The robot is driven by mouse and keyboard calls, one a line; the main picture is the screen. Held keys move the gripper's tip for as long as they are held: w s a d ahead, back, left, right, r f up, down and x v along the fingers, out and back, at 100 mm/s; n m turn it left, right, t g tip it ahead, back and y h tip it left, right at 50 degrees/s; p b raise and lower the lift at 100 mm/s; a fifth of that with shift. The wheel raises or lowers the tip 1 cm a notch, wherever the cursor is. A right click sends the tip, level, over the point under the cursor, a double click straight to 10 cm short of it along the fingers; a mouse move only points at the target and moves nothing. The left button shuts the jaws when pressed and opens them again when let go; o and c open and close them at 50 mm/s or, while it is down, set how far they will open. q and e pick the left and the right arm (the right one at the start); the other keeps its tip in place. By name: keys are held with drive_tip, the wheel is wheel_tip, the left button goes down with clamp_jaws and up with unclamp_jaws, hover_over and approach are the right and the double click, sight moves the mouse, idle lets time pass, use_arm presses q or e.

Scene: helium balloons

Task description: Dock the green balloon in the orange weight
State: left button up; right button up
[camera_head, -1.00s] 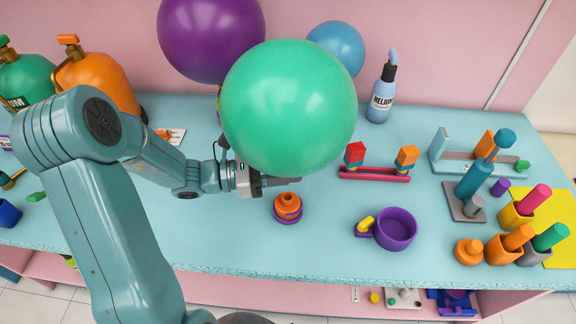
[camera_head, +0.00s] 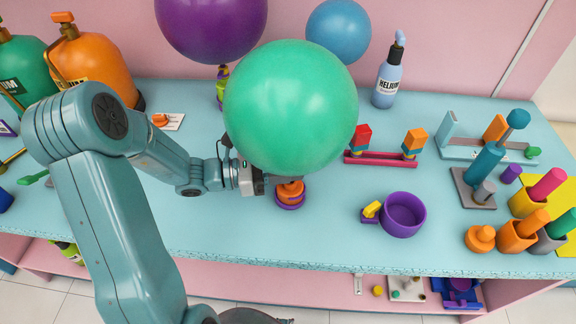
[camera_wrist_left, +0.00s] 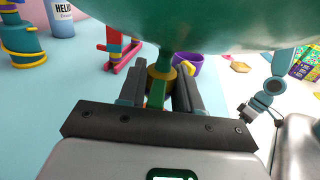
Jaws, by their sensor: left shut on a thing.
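The large green balloon (camera_head: 290,108) floats upright in the head view and fills the top of the wrist view (camera_wrist_left: 215,22). My left gripper (camera_head: 268,184) is just below it. Its dark fingers (camera_wrist_left: 160,98) are shut on the balloon's green stem piece (camera_wrist_left: 155,94), under a gold ring (camera_wrist_left: 161,72). The orange weight (camera_head: 291,190), on a purple base, stands on the table right beside and below the fingers. The balloon and gripper partly cover the area above it. Whether stem and weight touch cannot be told. My right gripper seems to show in the wrist view (camera_wrist_left: 246,112), its jaws unclear.
A purple cup (camera_head: 403,215) and a pink rack with blocks (camera_head: 380,159) stand to the right. A blue helium bottle (camera_head: 389,80) is behind. Purple (camera_head: 211,25) and blue (camera_head: 336,37) balloons float behind. The table's front middle is clear.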

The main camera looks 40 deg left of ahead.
use_arm(q)
drive_tip(key=shift+f+b, duration=0.9)
drive_tip(key=shift+f, duration=0.3)
idle(0.4)
drive_tip(key=o, duration=1.1)
drive_tip(key=shift+o, duration=0.2)
drive_tip(key=shift+r, duration=0.1)
drive_tip(key=shift+p+v, duration=1.2)
drive_tip(key=shift+v, duration=8.4)
drive_tip(key=shift+w+r, duration=0.1)
